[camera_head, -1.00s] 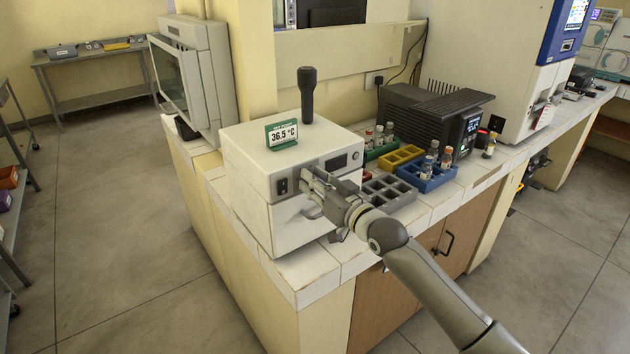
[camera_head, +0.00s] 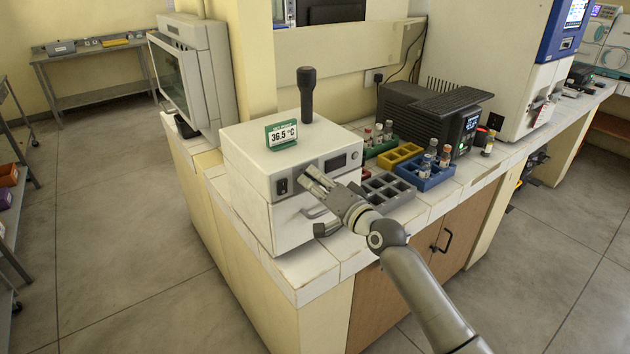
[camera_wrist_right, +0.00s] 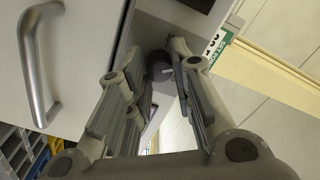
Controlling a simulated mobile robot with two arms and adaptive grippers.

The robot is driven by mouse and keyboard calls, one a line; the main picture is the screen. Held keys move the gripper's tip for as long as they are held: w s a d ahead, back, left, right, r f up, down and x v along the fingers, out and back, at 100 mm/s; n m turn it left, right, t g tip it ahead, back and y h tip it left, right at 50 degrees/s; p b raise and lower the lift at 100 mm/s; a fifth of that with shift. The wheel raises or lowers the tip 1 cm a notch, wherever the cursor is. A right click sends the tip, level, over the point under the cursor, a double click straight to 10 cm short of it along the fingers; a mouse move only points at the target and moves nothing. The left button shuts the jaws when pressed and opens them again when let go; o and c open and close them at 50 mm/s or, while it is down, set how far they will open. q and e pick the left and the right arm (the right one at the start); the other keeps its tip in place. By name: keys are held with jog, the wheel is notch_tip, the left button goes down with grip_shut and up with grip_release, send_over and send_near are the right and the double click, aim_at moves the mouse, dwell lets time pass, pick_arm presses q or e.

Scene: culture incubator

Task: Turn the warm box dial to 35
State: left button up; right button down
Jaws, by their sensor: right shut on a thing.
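The warm box (camera_head: 265,180) is a white box on the corner of the bench. Its front has a black switch (camera_head: 282,187), a small dark display (camera_head: 335,162) and a handle lower down. My right gripper (camera_head: 312,179) is at the front panel, between switch and display, hiding the dial in the head view. In the right wrist view the dark round dial (camera_wrist_right: 159,66) shows between the fingertips, and the gripper is shut on it. My left gripper is out of view.
A black torch-like object (camera_head: 306,95) stands on the box. Right of it are a grey rack (camera_head: 388,190), a yellow rack (camera_head: 400,155), and blue and green racks with vials. A black device (camera_head: 430,115) stands behind them.

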jog(key=shift+m, duration=0.4)
jog(key=c, duration=1.3)
grip_release()
jog(key=v, duration=1.2)
jog(key=shift+f, duration=0.1)
